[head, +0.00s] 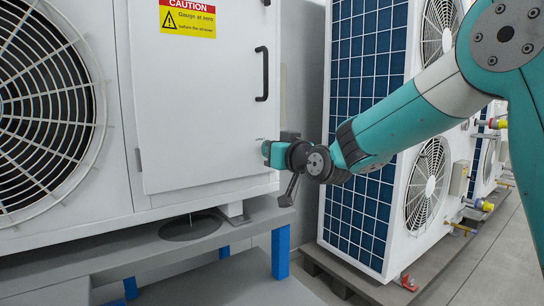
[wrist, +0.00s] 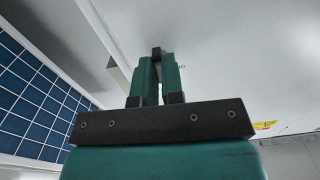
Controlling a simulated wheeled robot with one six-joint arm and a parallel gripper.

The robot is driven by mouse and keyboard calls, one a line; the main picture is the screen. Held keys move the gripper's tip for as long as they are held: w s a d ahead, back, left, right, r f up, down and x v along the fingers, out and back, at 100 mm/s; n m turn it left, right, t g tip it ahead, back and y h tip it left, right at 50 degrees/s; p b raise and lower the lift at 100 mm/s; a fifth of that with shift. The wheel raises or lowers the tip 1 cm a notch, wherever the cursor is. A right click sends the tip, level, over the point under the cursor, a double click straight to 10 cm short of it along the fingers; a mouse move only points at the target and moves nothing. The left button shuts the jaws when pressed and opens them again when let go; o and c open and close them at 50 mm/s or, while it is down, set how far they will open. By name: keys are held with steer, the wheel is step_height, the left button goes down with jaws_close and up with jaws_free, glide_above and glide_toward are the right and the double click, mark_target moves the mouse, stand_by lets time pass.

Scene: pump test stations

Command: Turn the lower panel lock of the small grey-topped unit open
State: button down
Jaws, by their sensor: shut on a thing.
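The white unit (head: 190,185) with a panel door (head: 205,95) fills the left of the head view. Its top is out of frame. My gripper (head: 266,150) is at the lower right edge of this door. In the wrist view my gripper (wrist: 158,62) has its two teal fingers close together, shut on a small dark piece, the lower panel lock (wrist: 156,50). The fingers hide most of the lock, so its turn angle cannot be told. In the head view the gripper covers it.
A black door handle (head: 262,74) and a yellow caution label (head: 188,20) are above my gripper. A second unit with a blue grid side (head: 362,110) stands close on the right. A grey stand (head: 200,240) with blue legs is below.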

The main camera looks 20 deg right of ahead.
steer(key=shift+n, duration=0.4)
steer(key=c, duration=1.2)
jaws_free()
steer(key=shift+c, duration=0.2)
steer(key=v, duration=1.7)
steer(key=shift+s, duration=0.15)
